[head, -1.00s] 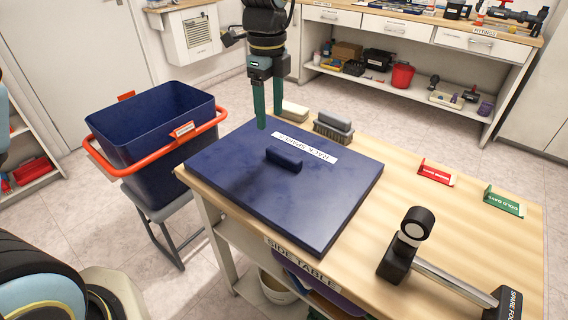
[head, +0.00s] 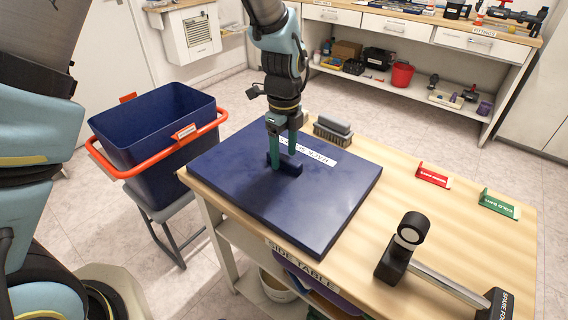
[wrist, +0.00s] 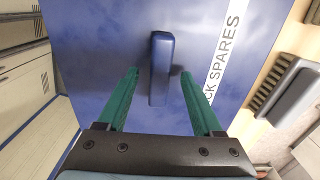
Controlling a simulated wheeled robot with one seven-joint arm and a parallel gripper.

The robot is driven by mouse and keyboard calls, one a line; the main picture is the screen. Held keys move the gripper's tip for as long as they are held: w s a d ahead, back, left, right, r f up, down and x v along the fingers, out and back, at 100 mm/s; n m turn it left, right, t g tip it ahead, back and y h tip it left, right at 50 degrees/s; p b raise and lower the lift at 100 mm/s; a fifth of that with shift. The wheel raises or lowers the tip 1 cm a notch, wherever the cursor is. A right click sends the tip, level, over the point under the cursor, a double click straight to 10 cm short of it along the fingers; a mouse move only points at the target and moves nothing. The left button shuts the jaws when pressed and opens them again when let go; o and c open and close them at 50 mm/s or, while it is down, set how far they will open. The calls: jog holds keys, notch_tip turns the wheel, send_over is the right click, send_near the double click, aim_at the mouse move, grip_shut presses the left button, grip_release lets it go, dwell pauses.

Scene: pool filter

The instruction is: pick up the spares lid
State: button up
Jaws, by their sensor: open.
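The spares lid (head: 320,204) is a flat dark blue square panel lying on the wooden side table. It has a white label and a raised bar handle (head: 291,166) near its middle. In the wrist view the lid (wrist: 110,60) fills the middle, with its handle (wrist: 161,68) upright in the picture. My gripper (head: 284,163) points down over the lid at the handle. Its green fingers are open, one on each side of the handle in the wrist view (wrist: 158,72). I cannot tell whether they touch it.
A blue bin (head: 160,125) with an orange handle stands on a stool at the left. A grey brush (head: 333,130) sits behind the lid. Red (head: 433,175) and green (head: 499,204) signs and a black-and-silver tool (head: 397,258) are on the table's right, with bare wood between.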

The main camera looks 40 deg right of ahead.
jog(key=shift+f, duration=0.2)
grip_shut()
dwell(0.4)
dwell(0.3)
